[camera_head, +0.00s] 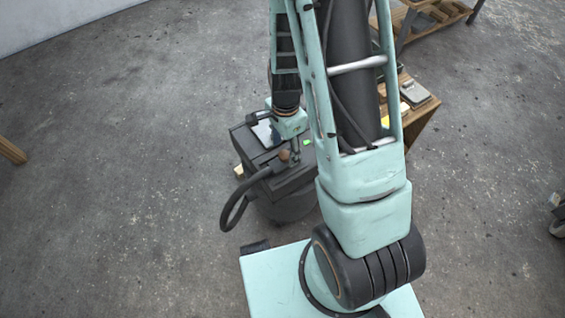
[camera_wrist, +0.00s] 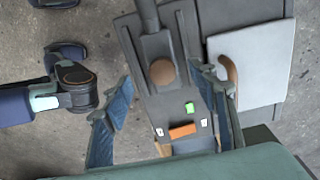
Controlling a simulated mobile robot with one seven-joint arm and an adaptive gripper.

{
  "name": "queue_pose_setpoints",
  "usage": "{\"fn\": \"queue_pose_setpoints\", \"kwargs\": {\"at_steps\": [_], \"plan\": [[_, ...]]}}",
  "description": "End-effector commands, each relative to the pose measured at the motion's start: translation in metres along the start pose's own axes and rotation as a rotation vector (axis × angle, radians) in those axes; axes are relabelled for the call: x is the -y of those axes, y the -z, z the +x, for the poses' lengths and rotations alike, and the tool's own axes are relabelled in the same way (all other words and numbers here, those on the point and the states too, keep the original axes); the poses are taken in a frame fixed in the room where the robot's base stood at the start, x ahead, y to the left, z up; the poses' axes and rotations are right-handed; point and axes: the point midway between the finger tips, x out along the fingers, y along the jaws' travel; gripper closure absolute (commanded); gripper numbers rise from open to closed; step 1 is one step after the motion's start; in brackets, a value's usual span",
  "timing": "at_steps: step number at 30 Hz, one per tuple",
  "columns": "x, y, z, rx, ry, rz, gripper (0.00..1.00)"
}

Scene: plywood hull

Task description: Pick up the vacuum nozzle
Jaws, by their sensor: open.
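The vacuum nozzle seems to be the dark grey piece (camera_wrist: 160,75) in the wrist view, with a tube at its top end, a round brown knob, a green button and an orange patch. In the head view the piece with the brown knob (camera_head: 284,156) lies on a dark grey box, and a black hose curves from it to the left. My gripper (camera_wrist: 165,108) is open, with its blue fingers on either side of the grey piece. The right finger looks close to its side; I cannot tell whether it touches. The left finger is clearly apart from it.
The dark box (camera_head: 285,200) stands on bare concrete floor. A pale flat panel (camera_wrist: 252,65) with a brown curved handle lies right of the piece. A wooden table (camera_head: 418,118) with small items stands behind my arm. The floor to the left is mostly clear.

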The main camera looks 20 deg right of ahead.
Motion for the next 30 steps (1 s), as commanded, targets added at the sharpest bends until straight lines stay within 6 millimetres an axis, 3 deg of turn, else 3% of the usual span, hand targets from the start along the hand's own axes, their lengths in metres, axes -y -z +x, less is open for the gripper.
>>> {"fn": "queue_pose_setpoints", "kwargs": {"at_steps": [10, 18, 30], "plan": [[0.002, 0.001, 0.046, 0.000, 0.000, 0.000, 0.46], [0.003, 0.000, 0.050, -0.001, 0.002, 0.000, 0.46], [0.003, 0.000, 0.050, -0.001, 0.002, 0.000, 0.89]]}}
